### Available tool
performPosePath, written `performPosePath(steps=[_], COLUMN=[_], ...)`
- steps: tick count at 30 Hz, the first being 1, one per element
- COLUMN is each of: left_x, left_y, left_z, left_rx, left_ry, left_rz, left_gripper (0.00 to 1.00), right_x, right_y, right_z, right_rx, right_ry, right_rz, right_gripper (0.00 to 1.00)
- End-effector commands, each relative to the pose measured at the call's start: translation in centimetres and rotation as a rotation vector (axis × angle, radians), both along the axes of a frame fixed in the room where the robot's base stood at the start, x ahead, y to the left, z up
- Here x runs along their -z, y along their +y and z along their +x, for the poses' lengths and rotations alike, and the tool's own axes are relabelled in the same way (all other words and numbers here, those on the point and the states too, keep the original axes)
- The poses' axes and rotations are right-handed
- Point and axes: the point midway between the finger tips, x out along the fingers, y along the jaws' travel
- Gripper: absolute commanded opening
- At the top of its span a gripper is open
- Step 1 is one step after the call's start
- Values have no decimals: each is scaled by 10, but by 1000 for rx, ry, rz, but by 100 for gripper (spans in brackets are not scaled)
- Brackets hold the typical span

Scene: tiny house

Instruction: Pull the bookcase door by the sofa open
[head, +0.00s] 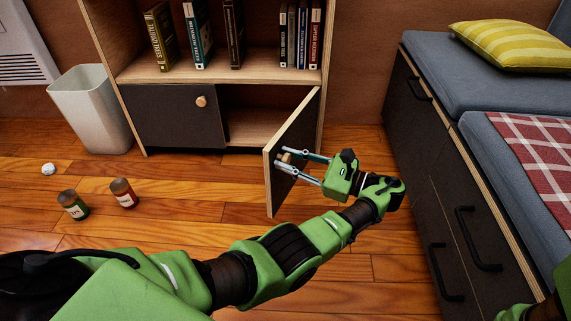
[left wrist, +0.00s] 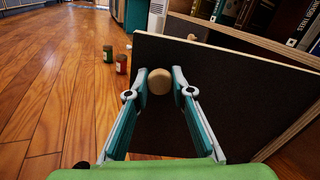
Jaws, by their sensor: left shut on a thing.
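The right bookcase door (head: 298,122) is dark with a pale wood edge and stands swung well out from the bookcase (head: 270,74), hinged on the sofa side. My left gripper (head: 284,161) is shut on its round wooden knob. In the left wrist view the knob (left wrist: 159,82) sits between the two fingertips (left wrist: 160,88), in front of the dark door face (left wrist: 235,105). The compartment (head: 255,124) behind the door is exposed, and what shows of it is empty. The left bookcase door (head: 170,116) is closed. My right gripper is not in view.
The sofa (head: 470,75) with dark drawers stands at the right, with clear floor between it and the door. A red jar (head: 123,194), a green jar (head: 73,205), a crumpled white ball (head: 48,169) and a bin (head: 92,110) are on the left floor.

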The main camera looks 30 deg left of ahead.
Motion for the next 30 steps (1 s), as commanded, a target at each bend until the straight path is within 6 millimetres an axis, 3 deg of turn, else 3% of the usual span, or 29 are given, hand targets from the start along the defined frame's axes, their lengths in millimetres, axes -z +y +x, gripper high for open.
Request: performPosePath(steps=[14,15,17,30], left_x=[1,1,1,-3], left_y=[-1,-1,-1,-2], left_z=[-1,-1,-1,0], left_rx=[-13,-13,-13,-8], left_ry=[2,3,3,-1], left_rz=[-2,-2,-2,-3], left_gripper=[0,24,39,39], right_x=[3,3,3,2], right_y=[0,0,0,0], right_z=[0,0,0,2], right_rx=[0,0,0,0], right_ry=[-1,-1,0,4], right_rz=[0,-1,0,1], right_gripper=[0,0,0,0])
